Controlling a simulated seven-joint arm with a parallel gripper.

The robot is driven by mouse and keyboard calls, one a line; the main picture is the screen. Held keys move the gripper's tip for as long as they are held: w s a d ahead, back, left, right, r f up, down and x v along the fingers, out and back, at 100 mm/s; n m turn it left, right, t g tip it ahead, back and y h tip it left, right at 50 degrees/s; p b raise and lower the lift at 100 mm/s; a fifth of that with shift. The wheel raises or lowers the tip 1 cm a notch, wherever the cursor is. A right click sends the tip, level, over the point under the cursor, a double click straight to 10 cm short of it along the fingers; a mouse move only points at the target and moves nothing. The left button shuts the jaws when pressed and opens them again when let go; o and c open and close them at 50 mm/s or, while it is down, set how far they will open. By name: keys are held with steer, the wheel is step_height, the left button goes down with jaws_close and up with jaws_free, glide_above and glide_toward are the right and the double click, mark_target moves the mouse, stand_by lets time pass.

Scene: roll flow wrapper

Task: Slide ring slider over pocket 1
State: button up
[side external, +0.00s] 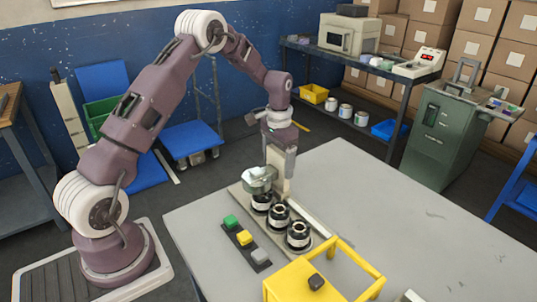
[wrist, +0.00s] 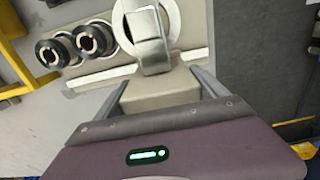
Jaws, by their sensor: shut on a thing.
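A pale base plate (side external: 243,196) on the grey table carries a row of round black-and-white pockets. The middle pocket (side external: 279,216) and the near pocket (side external: 298,236) are uncovered; the far pocket (side external: 261,202) is partly hidden under the ring slider. The ring slider (side external: 258,178) has a metal head and a beige block; in the wrist view its metal bracket (wrist: 150,50) crosses a pale ring. My gripper (side external: 280,163) is shut on the beige block, its fingers on either side in the wrist view (wrist: 160,90). I cannot tell which pocket is numbered 1.
A strip with green, yellow and grey buttons (side external: 244,238) lies left of the plate. A yellow open-framed box (side external: 300,280) stands at the table's near edge. A pale rail (side external: 312,217) runs along the plate's right side. The table's right part is clear.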

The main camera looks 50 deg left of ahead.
mark_target(284, 155)
steer(key=d, duration=0.2)
steer(key=shift+d, duration=0.35)
steer(key=o, duration=2)
steer(key=shift+r, duration=0.15)
step_height(284, 155, up, 7)
steer(key=shift+f, duration=0.15)
